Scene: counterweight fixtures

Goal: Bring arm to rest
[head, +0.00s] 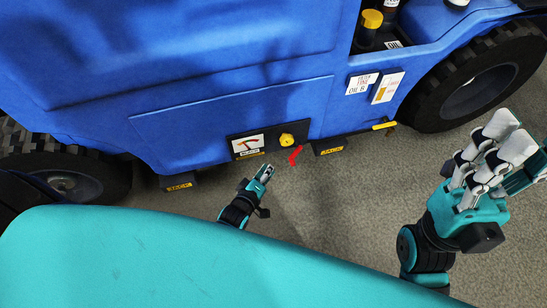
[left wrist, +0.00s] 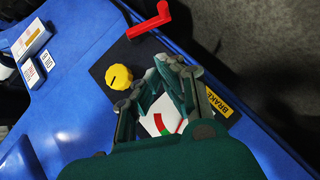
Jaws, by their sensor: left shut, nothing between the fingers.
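My left gripper (head: 267,170) shows small in the head view, at the foot of the blue machine (head: 240,110). It is shut and empty, just below the panel with the gauge (head: 247,145), the yellow knob (head: 287,140) and the red lever (head: 295,155). In the left wrist view, the left gripper's fingers (left wrist: 163,75) overlap the gauge (left wrist: 165,118). The yellow knob (left wrist: 119,77) is to their left and the red lever (left wrist: 150,21) beyond them. I cannot tell whether they touch the panel. My right gripper (head: 510,135) is large at the right, over the floor; its finger gap is unclear.
The machine stands on a grey floor (head: 345,200) with dark wheels (head: 475,85) at either side. A yellow-capped bottle (head: 371,20) stands in a recess above. Labels (head: 386,88) are on the body. Open floor lies between my two grippers.

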